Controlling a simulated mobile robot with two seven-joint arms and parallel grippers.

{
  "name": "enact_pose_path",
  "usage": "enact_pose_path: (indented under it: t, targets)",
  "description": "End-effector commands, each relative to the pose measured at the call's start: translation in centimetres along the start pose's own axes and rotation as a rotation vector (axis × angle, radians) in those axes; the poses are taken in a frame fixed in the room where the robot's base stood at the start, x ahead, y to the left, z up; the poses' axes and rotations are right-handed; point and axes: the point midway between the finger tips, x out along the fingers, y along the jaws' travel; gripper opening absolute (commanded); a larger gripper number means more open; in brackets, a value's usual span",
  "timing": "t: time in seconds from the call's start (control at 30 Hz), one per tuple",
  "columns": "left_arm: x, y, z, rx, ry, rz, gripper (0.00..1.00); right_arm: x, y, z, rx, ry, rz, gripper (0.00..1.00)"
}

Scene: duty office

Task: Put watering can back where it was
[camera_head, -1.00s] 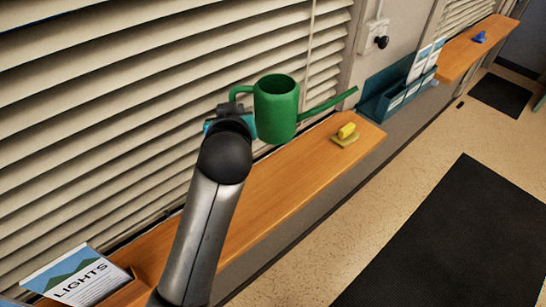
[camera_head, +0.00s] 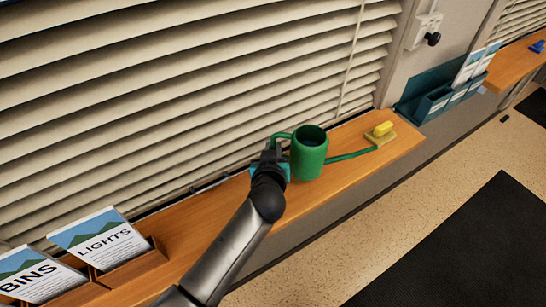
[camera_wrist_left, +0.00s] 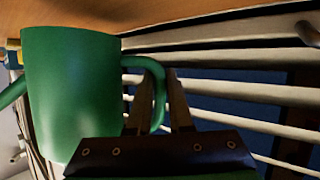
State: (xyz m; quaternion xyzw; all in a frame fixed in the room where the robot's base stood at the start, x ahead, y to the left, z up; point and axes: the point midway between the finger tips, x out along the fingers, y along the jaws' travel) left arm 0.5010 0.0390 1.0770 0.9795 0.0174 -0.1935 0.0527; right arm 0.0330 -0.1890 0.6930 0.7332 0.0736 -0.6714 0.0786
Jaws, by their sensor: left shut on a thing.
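The green watering can (camera_head: 309,155) is upright over the wooden sill, its spout pointing right toward a yellow object. Whether its base touches the sill cannot be told. My left gripper (camera_head: 275,152) is shut on the can's handle, on the left side of its body. In the left wrist view the can (camera_wrist_left: 72,95) fills the left part, and the gripper (camera_wrist_left: 165,100) has its fingers at the handle loop. The wooden sill (camera_head: 210,213) runs along beneath the blinds. My right gripper is not in view.
A yellow block on a flat base (camera_head: 381,132) sits near the sill's right end. Card holders with a LIGHTS card (camera_head: 100,240) and a BINS card (camera_head: 35,278) stand at the left. White blinds (camera_head: 170,90) rise behind the sill. A teal rack (camera_head: 440,98) is farther right.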

Motion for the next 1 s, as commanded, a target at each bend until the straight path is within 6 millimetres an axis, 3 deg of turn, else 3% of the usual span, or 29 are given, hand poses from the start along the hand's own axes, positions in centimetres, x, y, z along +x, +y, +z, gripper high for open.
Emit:
enact_pose_path:
  t: [0.2,0.53,0.57,0.8,1.0]
  targets:
    - [1.0,-0.2,2.3,-0.001,0.002,0.001,0.0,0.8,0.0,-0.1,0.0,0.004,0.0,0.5]
    - [1.1,-0.2,2.5,-0.003,0.003,0.002,0.0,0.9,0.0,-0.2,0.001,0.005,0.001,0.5]
    - [1.1,-0.3,2.8,0.0,-0.002,-0.001,0.2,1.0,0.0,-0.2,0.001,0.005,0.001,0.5]
    - [1.1,-0.3,2.7,0.001,-0.002,-0.001,0.47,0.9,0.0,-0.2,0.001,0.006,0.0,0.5]
    - [1.1,-0.3,2.7,0.0,-0.002,-0.001,0.49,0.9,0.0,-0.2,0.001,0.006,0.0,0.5]
